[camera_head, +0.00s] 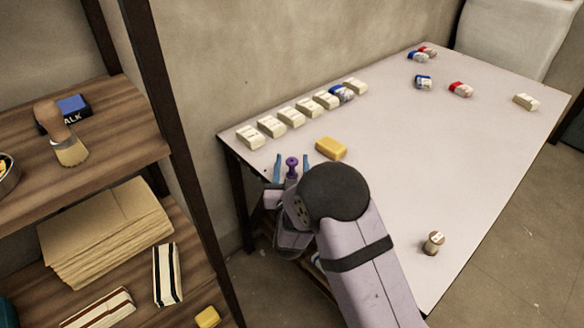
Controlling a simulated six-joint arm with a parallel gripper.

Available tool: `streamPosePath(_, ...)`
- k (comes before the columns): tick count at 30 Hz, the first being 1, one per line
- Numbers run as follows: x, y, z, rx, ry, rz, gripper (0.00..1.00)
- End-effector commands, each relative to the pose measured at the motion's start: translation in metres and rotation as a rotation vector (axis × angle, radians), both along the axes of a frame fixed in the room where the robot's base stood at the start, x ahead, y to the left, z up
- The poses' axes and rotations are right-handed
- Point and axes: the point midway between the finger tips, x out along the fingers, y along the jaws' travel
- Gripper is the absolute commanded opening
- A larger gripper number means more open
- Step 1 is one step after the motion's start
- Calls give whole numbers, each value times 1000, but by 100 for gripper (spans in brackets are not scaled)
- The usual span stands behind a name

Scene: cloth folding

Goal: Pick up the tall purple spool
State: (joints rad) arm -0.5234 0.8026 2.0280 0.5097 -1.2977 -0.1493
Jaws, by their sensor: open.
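The purple spool (292,168) stands upright near the left front edge of the table, with a narrow neck and a rounded top. My gripper (292,164) is open, and its two blue fingers show on either side of the spool with gaps between. The spool's lower end is partly hidden by my gripper body. I cannot tell how high the fingertips are relative to it.
The pale table (400,150) has a yellow block (331,148) just right of the spool. A row of cream blocks (291,116) lines the wall side. A small wooden spool (433,242) stands at the right front. The table's middle is clear. A wooden shelf (120,130) stands left.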

Motion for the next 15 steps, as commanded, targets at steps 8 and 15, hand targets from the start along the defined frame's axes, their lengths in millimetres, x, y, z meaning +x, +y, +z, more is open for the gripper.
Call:
streamPosePath(8,1,0,0,-1,0,0,41)
streamPosePath(15,1,0,0,0,0,0,4)
